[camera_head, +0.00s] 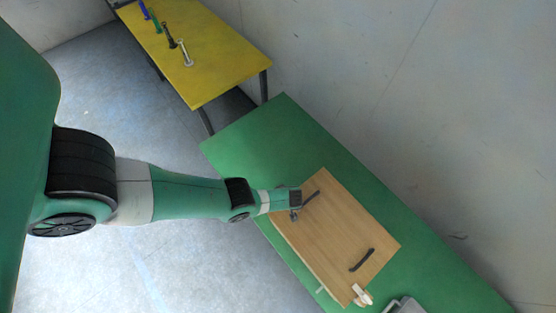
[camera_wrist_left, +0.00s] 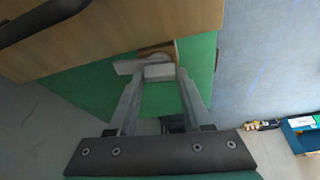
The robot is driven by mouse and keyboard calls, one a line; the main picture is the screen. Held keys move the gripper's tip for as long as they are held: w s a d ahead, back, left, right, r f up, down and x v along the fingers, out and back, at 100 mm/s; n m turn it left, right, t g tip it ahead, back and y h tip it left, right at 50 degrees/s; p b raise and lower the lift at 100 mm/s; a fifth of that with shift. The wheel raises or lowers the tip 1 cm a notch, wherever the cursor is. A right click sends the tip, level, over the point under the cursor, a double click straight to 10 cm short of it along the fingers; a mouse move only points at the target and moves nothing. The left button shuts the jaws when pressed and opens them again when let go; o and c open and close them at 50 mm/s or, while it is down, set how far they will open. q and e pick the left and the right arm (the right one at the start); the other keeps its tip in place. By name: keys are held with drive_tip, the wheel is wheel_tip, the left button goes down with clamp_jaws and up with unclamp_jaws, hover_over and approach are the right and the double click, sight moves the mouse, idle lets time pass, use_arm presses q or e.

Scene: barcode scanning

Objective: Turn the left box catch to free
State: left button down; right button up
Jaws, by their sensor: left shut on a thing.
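A wooden box (camera_head: 335,230) lies on the green table, with a dark bar handle near each end of its top. My left gripper (camera_head: 294,214) is at the box's end nearest my arm. In the left wrist view my left gripper (camera_wrist_left: 158,76) is shut on the pale left box catch (camera_wrist_left: 158,71), with one finger on each side of it. A light bar sticks out to the left of the catch, and a brown rounded part shows behind it. The head view hides this catch behind the gripper. Another pale catch (camera_head: 361,296) sits at the box's other end. My right gripper is out of view.
The green table (camera_head: 262,140) has free room behind the box. A grey object (camera_head: 404,306) is cut off at the bottom edge. A yellow table (camera_head: 215,60) with several tools stands farther back. A blue container (camera_wrist_left: 300,132) is on the floor.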

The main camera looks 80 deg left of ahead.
use_arm(q)
drive_tip(key=shift+n+g+b, duration=0.3)
drive_tip(key=shift+n+b, duration=0.05)
drive_tip(key=shift+n, duration=0.75)
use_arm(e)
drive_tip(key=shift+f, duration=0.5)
use_arm(q)
drive_tip(key=shift+c, duration=1.6)
unclamp_jaws()
